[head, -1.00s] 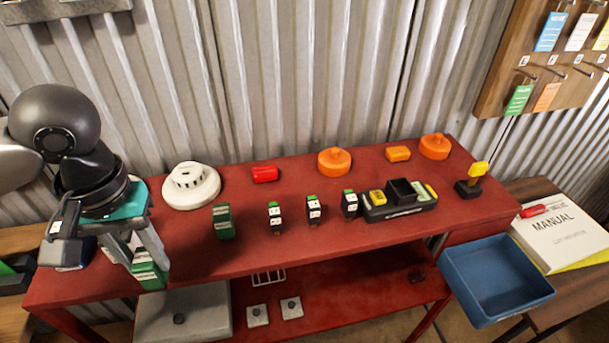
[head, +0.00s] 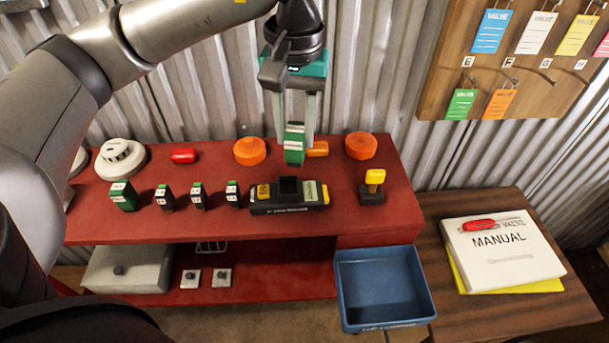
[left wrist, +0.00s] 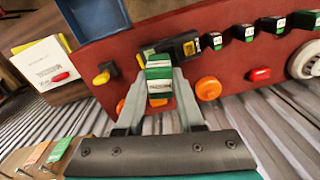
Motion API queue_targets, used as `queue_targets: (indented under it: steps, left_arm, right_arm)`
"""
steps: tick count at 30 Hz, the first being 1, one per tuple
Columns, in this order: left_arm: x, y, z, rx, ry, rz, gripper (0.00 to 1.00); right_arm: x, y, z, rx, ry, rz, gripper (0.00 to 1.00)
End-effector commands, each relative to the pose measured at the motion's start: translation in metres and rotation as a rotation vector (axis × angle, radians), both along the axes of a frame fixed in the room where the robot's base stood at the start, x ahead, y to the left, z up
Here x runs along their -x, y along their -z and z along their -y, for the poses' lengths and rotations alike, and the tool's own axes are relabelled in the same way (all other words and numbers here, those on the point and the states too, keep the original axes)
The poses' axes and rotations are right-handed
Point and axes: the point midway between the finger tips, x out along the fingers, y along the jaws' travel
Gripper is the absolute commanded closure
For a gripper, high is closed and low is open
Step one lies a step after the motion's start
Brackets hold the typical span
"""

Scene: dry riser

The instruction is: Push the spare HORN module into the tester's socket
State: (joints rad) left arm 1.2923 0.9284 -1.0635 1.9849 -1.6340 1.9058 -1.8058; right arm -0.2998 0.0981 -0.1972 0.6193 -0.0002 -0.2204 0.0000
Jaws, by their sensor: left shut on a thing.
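My left gripper (head: 295,145) is shut on a green module with white label bands (head: 294,152) and holds it above the red bench. The module also shows between the fingers in the left wrist view (left wrist: 159,72); I cannot read its label surely. The black tester (head: 289,207) lies on the bench just in front of and below the held module, with a raised black socket (head: 290,185) in its middle. In the left wrist view the tester (left wrist: 185,46) is partly hidden behind the module. Another green module (head: 123,195) stands at the bench's left. My right gripper is not in view.
Several small black-and-green relays (head: 198,197) stand left of the tester. A yellow-topped switch (head: 374,180) stands to the right. A blue bin (head: 384,288) hangs at the front.

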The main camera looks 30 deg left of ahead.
Motion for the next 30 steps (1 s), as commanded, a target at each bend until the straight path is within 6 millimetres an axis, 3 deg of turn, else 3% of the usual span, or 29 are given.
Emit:
queue_targets:
  steps: [1, 4, 8, 11, 20, 30]
  left_arm:
    - [-0.005, -0.027, -0.009, 0.003, -0.054, 0.003, 1.0]
    - [-0.011, -0.055, -0.022, 0.009, -0.14, -0.001, 1.0]
    - [-0.014, -0.077, -0.033, 0.017, -0.21, -0.004, 1.0]
    - [-0.015, -0.078, -0.036, 0.021, -0.233, -0.008, 1.0]
    - [-0.013, -0.021, -0.037, 0.019, -0.234, -0.014, 1.0]
    - [-0.013, 0.06, -0.037, 0.02, -0.235, -0.012, 1.0]
  right_arm:
    - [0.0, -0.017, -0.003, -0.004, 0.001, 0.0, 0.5]
    - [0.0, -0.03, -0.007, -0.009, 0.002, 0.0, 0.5]
    - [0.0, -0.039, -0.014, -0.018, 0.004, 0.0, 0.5]
    - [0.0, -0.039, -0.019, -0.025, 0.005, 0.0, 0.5]
    - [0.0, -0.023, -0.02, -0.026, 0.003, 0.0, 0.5]
    - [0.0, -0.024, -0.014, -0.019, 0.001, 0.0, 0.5]
